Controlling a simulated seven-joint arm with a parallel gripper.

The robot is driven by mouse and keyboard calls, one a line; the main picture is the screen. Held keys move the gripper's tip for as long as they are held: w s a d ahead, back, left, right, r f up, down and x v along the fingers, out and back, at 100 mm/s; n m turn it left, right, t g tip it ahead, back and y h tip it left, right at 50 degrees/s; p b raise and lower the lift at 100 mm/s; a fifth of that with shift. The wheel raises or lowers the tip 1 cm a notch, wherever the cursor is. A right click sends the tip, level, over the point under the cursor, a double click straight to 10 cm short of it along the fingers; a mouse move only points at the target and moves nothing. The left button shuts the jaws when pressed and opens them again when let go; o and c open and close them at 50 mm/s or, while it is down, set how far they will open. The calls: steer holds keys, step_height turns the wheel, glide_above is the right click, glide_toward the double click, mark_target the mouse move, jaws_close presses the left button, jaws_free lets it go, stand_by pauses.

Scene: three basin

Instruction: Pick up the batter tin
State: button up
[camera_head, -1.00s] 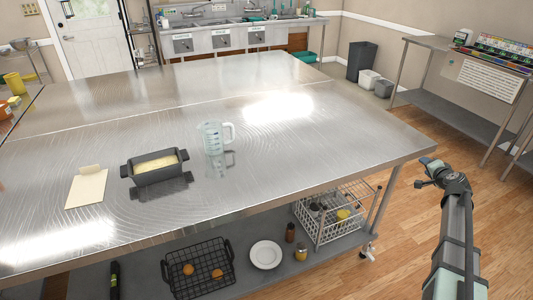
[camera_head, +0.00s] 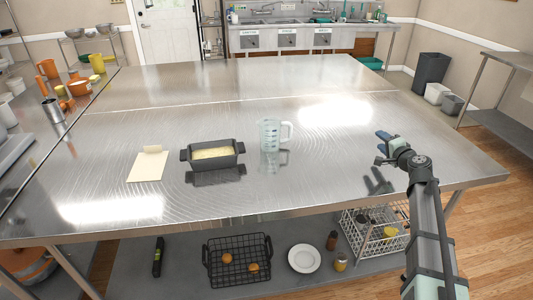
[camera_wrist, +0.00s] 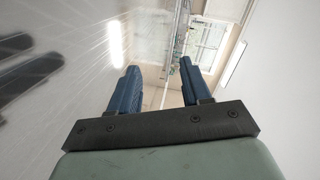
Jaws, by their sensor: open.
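The batter tin (camera_head: 213,155) is a dark grey loaf tin with handles at both ends and pale yellow batter inside. It stands upright on the steel table (camera_head: 330,180), left of the middle in the head view. My gripper (camera_head: 382,147) is over the right part of the table, well to the right of the tin and apart from it. In the wrist view its two blue fingers (camera_wrist: 158,85) are spread with nothing between them. The tin does not show in the wrist view.
A clear measuring jug (camera_head: 270,134) stands just right of the tin, between it and my gripper. A cream card (camera_head: 148,165) lies left of the tin. The lower shelf holds a black wire basket (camera_head: 237,262), a white plate (camera_head: 304,259) and a wire rack (camera_head: 372,232).

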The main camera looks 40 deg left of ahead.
steer(key=s+a+r+n+g+y, duration=0.1)
steer(key=s+a+g+y, duration=0.1)
steer(key=s+a, duration=0.7)
steer(key=s+a+r+n+g+y, duration=0.15)
steer(key=s+a, duration=0.35)
steer(key=a, duration=0.7)
steer(key=g+y, duration=0.3)
steer(key=g, duration=0.2)
glide_toward(243, 144)
step_height(243, 144, up, 7)
steer(key=a, duration=0.3)
steer(key=shift+n+t, duration=0.25)
steer(key=shift+n, duration=0.2)
step_height(243, 144, down, 8)
steer(key=shift+w+d+r, duration=0.15)
steer(key=shift+w+r, duration=0.05)
steer(key=shift+w+a, duration=0.25)
steer(key=shift+a, duration=1)
steer(key=shift+w+a, duration=0.25)
steer(key=shift+a, duration=0.95)
steer(key=shift+w+a, duration=0.25)
steer(key=shift+a, duration=1)
jaws_close()
